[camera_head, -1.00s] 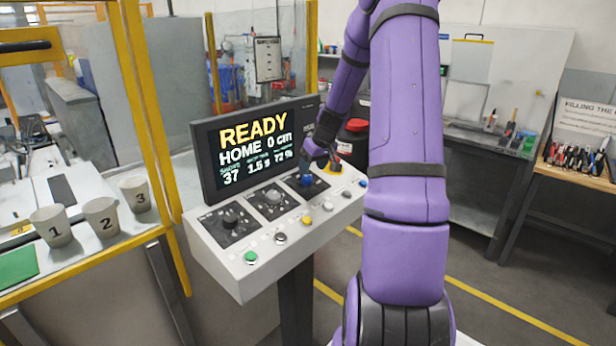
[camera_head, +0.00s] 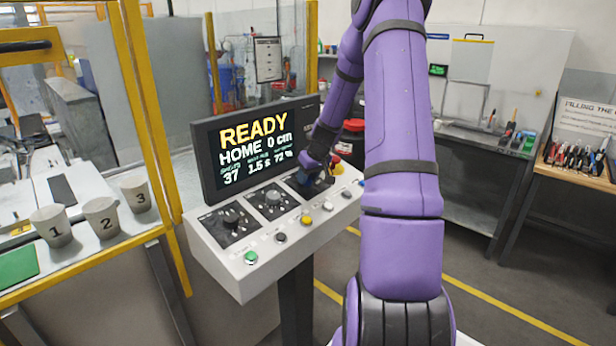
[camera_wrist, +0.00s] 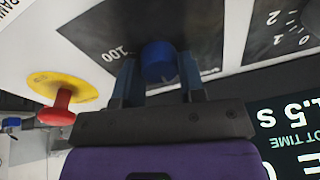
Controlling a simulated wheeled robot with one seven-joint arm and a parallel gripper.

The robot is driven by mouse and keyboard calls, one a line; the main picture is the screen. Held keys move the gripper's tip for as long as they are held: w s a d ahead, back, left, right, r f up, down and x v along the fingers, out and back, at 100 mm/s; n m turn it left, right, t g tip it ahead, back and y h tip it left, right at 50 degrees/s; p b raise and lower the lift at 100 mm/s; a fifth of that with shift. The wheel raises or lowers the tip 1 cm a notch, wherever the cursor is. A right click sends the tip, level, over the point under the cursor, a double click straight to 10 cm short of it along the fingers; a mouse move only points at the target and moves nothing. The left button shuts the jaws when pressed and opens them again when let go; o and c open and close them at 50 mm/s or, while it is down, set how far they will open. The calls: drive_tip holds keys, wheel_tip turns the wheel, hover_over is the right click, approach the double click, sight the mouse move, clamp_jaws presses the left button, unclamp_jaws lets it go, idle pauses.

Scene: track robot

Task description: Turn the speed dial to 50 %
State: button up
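The blue dial knob (camera_wrist: 158,62) stands on a dark plate (camera_wrist: 100,28) with a "100" mark beside it in the wrist view. My gripper (camera_wrist: 156,75) is open, with one finger on each side of the knob. The screen (camera_head: 255,148) reads READY, HOME 0 cm, 37, 1.5 s and what looks like 72 %.
A red emergency button (camera_wrist: 62,108) on a yellow base is close beside one finger. Two black-plated dials, left (camera_head: 231,220) and middle (camera_head: 272,199), sit left of my gripper. Several push buttons, including a green one (camera_head: 250,257), line the console's front (camera_head: 245,280).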

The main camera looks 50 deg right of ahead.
drive_tip(key=shift+m, duration=0.4)
drive_tip(key=m, duration=0.5)
drive_tip(key=shift+m+h, duration=0.3)
drive_tip(key=shift+h, duration=0.1)
drive_tip(key=m, duration=0.5)
drive_tip(key=shift+m+g+h, duration=0.3)
drive_tip(key=o, duration=0.9)
drive_tip(key=shift+s, duration=0.1)
drive_tip(key=shift+r, duration=0.1)
